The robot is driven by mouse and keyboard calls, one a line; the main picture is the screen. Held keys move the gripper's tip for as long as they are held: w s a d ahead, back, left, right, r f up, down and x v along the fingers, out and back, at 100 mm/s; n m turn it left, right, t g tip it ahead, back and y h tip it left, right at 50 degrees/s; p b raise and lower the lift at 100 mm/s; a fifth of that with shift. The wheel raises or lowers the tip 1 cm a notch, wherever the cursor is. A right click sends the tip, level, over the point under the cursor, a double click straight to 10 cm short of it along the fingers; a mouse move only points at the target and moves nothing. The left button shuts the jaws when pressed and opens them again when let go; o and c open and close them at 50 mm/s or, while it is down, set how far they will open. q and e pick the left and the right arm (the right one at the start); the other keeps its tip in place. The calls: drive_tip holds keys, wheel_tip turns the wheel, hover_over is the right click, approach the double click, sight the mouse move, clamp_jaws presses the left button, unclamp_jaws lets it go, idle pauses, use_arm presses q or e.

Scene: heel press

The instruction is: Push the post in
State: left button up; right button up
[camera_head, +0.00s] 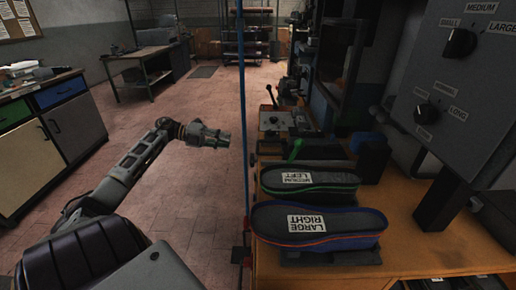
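My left arm reaches in from the lower left. Its gripper (222,140) hangs over open floor, left of the blue upright rod and apart from the workbench. It is small and dark, so I cannot tell whether its fingers are open or shut; no held object shows. A shoe form labelled "LARGE RIGHT" (345,228) and one labelled "MEDIUM LEFT" (335,183) rest on supports on the workbench. A grey control box (463,75) with knobs stands at the upper right. I cannot tell which part is the task's post. My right gripper is not in view.
The blue upright rod (243,100) stands at the left edge of the wooden workbench (440,255). A small lever box (278,122) sits farther back. Cabinets (70,125) line the left side. The tiled floor (190,180) between is clear.

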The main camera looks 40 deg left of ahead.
sight(258, 145)
use_arm(q)
drive_tip(key=shift+w+d, duration=0.1)
idle(0.4)
drive_tip(key=b+x, duration=0.1)
drive_tip(key=x, duration=1.2)
drive_tip(key=shift+w, duration=0.15)
drive_tip(key=shift+w+d, duration=0.1)
drive_tip(key=shift+d, duration=0.1)
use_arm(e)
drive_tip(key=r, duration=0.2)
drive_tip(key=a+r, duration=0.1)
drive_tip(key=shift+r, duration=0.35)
use_arm(q)
drive_tip(key=shift+c, duration=0.2)
drive_tip(key=shift+f, duration=0.1)
clamp_jaws()
drive_tip(key=shift+d, duration=0.1)
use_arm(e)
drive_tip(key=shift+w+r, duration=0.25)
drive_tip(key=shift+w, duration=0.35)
